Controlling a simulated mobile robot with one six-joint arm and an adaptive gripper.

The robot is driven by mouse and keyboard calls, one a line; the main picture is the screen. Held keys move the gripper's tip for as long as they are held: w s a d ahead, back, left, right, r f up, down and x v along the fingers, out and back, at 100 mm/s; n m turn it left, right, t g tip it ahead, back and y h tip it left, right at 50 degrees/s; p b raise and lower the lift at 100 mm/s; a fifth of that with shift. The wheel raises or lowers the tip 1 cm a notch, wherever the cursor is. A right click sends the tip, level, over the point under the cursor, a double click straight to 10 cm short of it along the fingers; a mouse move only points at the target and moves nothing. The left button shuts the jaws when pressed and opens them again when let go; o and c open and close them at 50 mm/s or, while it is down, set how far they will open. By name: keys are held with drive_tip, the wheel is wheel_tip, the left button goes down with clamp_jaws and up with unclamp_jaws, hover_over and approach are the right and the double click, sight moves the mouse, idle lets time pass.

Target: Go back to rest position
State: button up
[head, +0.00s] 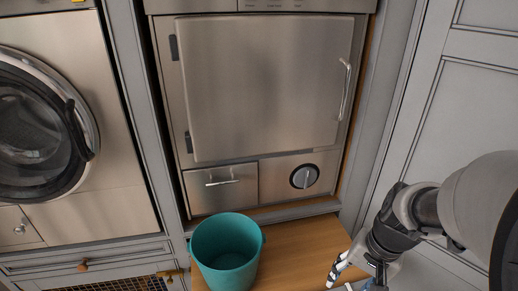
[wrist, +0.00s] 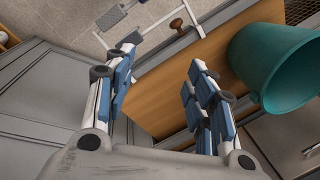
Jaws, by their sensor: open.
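My gripper (head: 352,278) is at the lower right of the head view, partly cut off by the bottom edge. In the wrist view my gripper (wrist: 160,62) shows two blue-padded fingers spread apart with nothing between them. Behind the fingers is a wooden board (wrist: 165,85). The teal bucket (head: 228,262) stands upright on the board, to the left of my gripper and apart from it. The bucket also shows at the upper right of the wrist view (wrist: 272,65).
A steel dryer-like machine (head: 265,95) with a closed door stands behind the board (head: 300,245). A front-loading washer (head: 45,120) is at left. A grey panelled cabinet (head: 460,110) stands close to my arm at right. A drawer (head: 85,266) is at lower left.

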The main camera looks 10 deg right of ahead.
drive_tip(key=s+a+r+n+t+h, duration=0.1)
drive_tip(key=s+a+r+n+t, duration=0.2)
drive_tip(key=s+a+r+n, duration=0.4)
drive_tip(key=shift+s+a+r+n+h, duration=0.35)
drive_tip(key=shift+a+r+n, duration=0.25)
drive_tip(key=shift+a+r, duration=1.6)
drive_tip(key=shift+a+f, duration=0.1)
